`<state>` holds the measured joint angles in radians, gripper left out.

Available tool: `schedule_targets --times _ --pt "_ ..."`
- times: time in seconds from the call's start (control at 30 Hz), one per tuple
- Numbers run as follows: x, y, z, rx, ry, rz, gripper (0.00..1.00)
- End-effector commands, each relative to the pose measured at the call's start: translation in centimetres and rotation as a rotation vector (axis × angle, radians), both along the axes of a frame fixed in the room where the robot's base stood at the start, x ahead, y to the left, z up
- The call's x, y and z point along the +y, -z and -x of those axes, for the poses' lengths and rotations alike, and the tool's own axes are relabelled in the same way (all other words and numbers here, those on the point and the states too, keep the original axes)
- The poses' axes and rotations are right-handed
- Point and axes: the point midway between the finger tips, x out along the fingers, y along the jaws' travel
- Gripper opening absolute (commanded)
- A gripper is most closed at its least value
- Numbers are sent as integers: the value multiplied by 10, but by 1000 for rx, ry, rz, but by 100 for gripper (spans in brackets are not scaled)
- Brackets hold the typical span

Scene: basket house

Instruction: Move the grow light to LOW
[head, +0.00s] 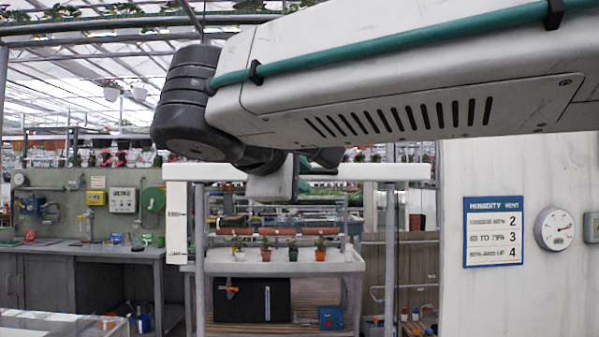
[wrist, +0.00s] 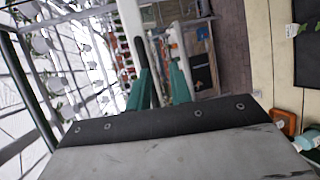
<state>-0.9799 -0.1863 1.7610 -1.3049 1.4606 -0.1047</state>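A long white bar (head: 375,172), which looks like the grow light, runs level above the plant bench between upright posts. A white vertical plate (head: 176,225) with small marks hangs by its left end; the marks are too small to read. My arm crosses the top of the head view, and its end overlaps the bar's left part, hiding some of it. In the wrist view my gripper (wrist: 161,80) has its two green fingers apart. A white bar (wrist: 130,30) runs up to the fingers; I cannot tell whether it lies between them or touches them.
Potted seedlings (head: 265,250) stand on the bench (head: 225,266) below the bar. A humidity vent sign (head: 493,232) and a round dial (head: 553,229) are on the pale wall at right. A grey workbench (head: 80,250) with wall boxes is at left.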

Motion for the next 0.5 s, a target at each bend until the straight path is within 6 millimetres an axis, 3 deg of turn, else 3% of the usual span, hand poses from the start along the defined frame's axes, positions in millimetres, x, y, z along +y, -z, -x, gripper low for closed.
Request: schedule_targets --times 0.03,0.17,0.5 --pt "15 -9 2 -26 -23 15 21" --pt "27 -20 1 -64 -43 36 21" --pt "5 -11 -44 -67 -40 37 21"
